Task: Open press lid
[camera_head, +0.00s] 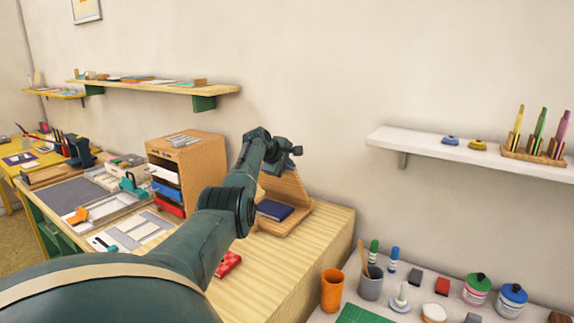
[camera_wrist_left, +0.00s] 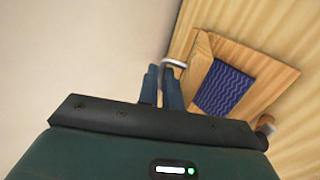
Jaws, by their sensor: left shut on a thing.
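The wooden press stands on the light wooden table. Its lid (camera_head: 287,188) is raised and tilted up at the back, partly hidden by my left arm. A dark blue patterned block (camera_head: 273,209) lies on the press base (camera_head: 297,222); the block also shows in the left wrist view (camera_wrist_left: 224,88). My left gripper (camera_head: 296,151) is at the top edge of the lid. In the left wrist view its blue fingers (camera_wrist_left: 163,84) are shut at a pale curved handle (camera_wrist_left: 174,64) by the lid's edge. My right gripper is not seen.
A wooden drawer cabinet (camera_head: 187,148) stands left of the press. A red block (camera_head: 228,263) lies in front, partly behind my arm. An orange cup (camera_head: 332,290) and a grey cup (camera_head: 369,284) stand right. A white shelf (camera_head: 420,146) is on the wall.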

